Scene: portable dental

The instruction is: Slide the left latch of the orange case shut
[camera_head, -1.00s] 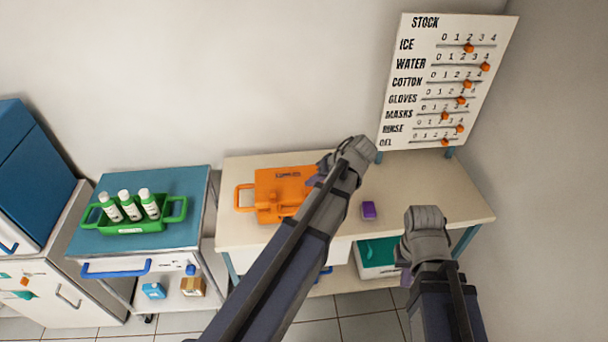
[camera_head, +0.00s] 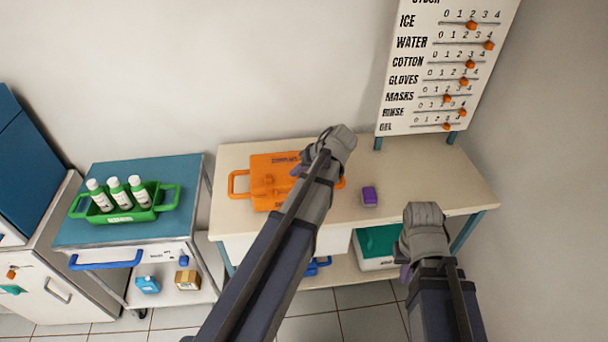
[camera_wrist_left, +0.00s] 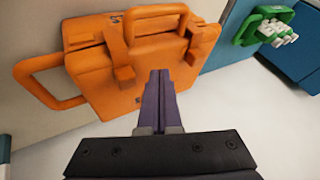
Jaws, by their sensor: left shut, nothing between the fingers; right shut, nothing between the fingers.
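The orange case (camera_head: 268,165) lies closed on the beige table, with a loop handle at its left end. In the left wrist view the case (camera_wrist_left: 90,75) fills the upper left, with a second handle across it and two orange tabs that look like latches, one (camera_wrist_left: 122,66) left of the fingers, one (camera_wrist_left: 194,50) right. My left gripper (camera_head: 296,170) is over the case's right part, its arm covering some of it. Its purple fingers (camera_wrist_left: 160,76) are shut and empty, between the tabs; contact is unclear. My right gripper (camera_head: 404,273) is shut and empty, at the table's front right.
A purple block (camera_head: 369,195) lies on the table (camera_head: 420,178) right of the case. A green caddy (camera_head: 150,213) with white bottles stands on the blue-topped cart at left. The stock board (camera_head: 395,115) stands at back right. The table's right part is largely clear.

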